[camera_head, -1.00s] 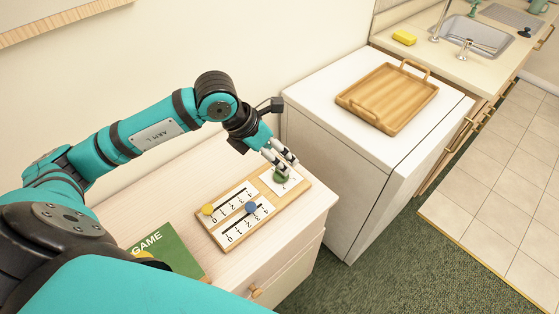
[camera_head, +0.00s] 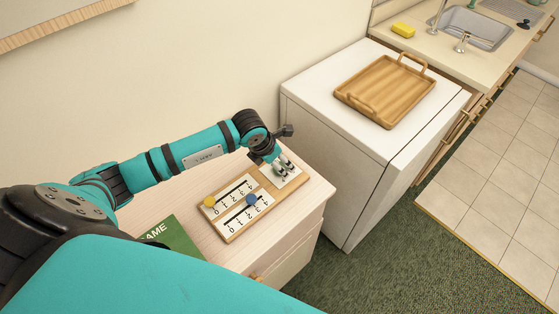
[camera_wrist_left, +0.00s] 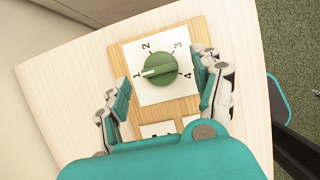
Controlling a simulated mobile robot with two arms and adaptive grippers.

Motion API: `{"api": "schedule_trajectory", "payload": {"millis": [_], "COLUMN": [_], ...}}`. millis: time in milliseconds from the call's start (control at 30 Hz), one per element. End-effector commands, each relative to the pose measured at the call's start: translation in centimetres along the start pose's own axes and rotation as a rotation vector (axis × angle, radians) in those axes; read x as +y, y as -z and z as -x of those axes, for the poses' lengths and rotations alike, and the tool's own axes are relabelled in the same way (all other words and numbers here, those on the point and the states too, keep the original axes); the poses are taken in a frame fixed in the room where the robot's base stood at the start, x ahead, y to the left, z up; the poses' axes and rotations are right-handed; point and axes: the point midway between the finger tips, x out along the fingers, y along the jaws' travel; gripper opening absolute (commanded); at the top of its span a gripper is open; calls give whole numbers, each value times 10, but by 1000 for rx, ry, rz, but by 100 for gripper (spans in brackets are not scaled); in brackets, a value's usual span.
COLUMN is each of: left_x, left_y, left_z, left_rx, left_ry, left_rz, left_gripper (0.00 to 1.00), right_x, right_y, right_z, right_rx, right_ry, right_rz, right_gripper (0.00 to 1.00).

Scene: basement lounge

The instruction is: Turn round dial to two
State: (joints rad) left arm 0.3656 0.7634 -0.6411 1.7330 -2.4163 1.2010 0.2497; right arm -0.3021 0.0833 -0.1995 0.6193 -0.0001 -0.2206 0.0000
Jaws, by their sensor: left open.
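The round dial (camera_wrist_left: 160,69) is a green knob with a white pointer line, on a white card numbered 1 to 4. Its pointer faces left, at the 1. The dial sits at one end of a wooden board (camera_wrist_left: 194,31) that lies on a pale cabinet top. My left gripper (camera_wrist_left: 165,80) is open, with one finger on each side of the dial; gaps to the knob show on both sides in the wrist view. In the head view, the left gripper (camera_head: 283,166) is low over the board's far end and hides the dial. My right gripper is not in view.
The board also carries a yellow slider (camera_head: 209,201) and a blue slider (camera_head: 251,199). A green game box (camera_head: 176,236) lies near the cabinet's left part. A white appliance (camera_head: 318,115) with a wooden tray (camera_head: 362,107) on it stands just right of the cabinet.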

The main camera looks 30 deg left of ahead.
Motion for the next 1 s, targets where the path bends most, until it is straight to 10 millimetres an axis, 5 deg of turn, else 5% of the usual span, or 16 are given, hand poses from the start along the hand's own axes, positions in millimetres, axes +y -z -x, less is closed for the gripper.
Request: {"api": "schedule_trajectory", "payload": {"millis": [200,533,933,1000], "left_x": [0,0,0,0], "left_y": [-1,0,0,0], "left_z": [-20,-23,-23,-23], "left_rx": [-1,-1,-1,-1], "left_ry": [1,0,0,0], "left_rz": [1,0,0,0], "left_gripper": [67,66,13,11], "right_x": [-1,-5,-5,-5], "right_y": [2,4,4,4], "right_z": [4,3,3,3], "right_rx": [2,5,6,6], "right_ry": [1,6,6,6], "right_rz": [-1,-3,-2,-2], "right_gripper": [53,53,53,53]}}
